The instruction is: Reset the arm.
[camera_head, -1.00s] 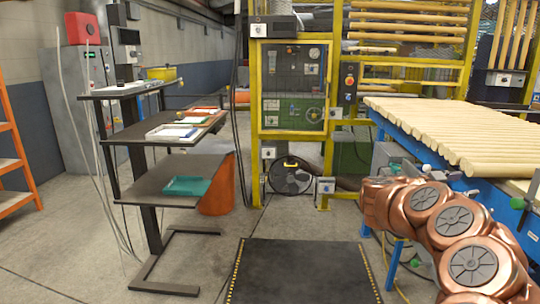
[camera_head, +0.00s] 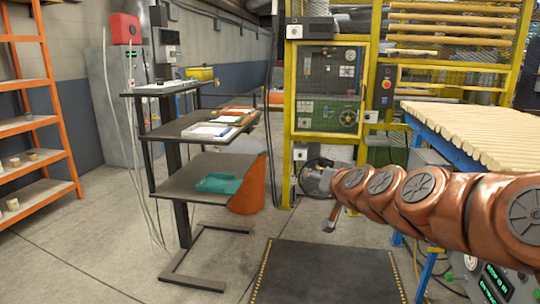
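My copper-coloured arm (camera_head: 410,195) reaches in from the right edge and stretches leftward across the picture, in front of the blue-framed table. My gripper (camera_head: 331,222) is at the arm's left end, small and dark, over the floor near the black mat. Its fingers are too small and blurred to tell whether they are apart. I see nothing clearly held in it.
A tiered dark shelf stand (camera_head: 205,181) with trays is at left centre, with an orange bin (camera_head: 248,190) behind it. An orange rack (camera_head: 42,115) stands far left. Wooden rods (camera_head: 480,130) lie on the blue-framed table at right. The black mat (camera_head: 325,272) is clear.

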